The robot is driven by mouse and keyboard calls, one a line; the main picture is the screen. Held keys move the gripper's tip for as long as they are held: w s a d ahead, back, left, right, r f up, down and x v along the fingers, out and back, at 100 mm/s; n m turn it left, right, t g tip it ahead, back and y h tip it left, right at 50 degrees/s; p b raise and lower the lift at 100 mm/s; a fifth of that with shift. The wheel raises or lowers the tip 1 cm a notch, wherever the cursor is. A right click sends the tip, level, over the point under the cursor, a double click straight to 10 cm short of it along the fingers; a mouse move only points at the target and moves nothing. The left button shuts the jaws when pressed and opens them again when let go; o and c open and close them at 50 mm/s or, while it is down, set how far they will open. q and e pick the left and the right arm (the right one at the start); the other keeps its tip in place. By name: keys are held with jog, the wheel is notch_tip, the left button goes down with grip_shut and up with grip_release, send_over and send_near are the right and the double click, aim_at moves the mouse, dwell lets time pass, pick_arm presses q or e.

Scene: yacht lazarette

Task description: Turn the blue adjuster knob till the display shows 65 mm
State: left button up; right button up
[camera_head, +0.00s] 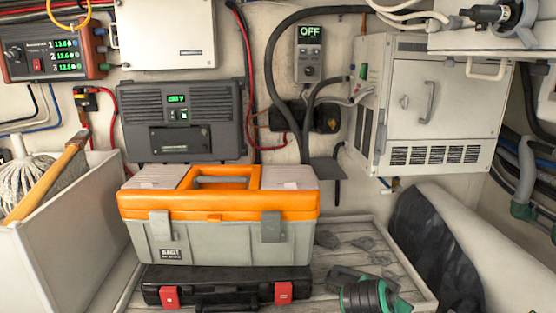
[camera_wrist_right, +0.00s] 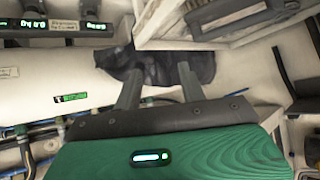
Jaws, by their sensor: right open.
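I cannot make out a blue adjuster knob or a display reading in mm for certain in either view. A small grey control box (camera_head: 309,55) on the back wall has a lit display (camera_head: 311,32) reading OFF and a dark round knob (camera_head: 309,71) below it. In the right wrist view, my right gripper (camera_wrist_right: 158,80) has its two dark fingers apart with nothing between them. A dark, crumpled thing (camera_wrist_right: 150,62) lies beyond the fingertips. Lit displays (camera_wrist_right: 45,25) show at the upper left there, partly unreadable. My left gripper is not in view.
An orange-and-grey toolbox (camera_head: 220,215) stands on a black case (camera_head: 225,288). A green-and-black object (camera_head: 375,294) lies at the bottom. A white cabinet (camera_head: 445,95) hangs right, a black heater-like unit (camera_head: 183,120) left. A white bin (camera_head: 75,240) holds a mop.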

jog(key=s+f+n+g+y, duration=0.1)
jog(key=s+f+n+y, duration=0.4)
jog(key=s+f, duration=0.85)
jog(key=s+a+f+n+g+y, duration=0.1)
jog(key=s+f+n, duration=0.25)
jog(key=s, duration=0.55)
jog(key=s+a+f+n+g+y, duration=0.15)
jog(key=s+n, duration=0.25)
jog(key=s, duration=0.5)
notch_tip(320, 180, down, 32)
jog(key=g, duration=0.2)
jog(key=s+d+f, duration=0.3)
jog(key=s+f, duration=1.6)
jog(key=shift+f+g, duration=0.3)
jog(key=shift+g, duration=0.05)
jog(key=shift+d, duration=0.1)
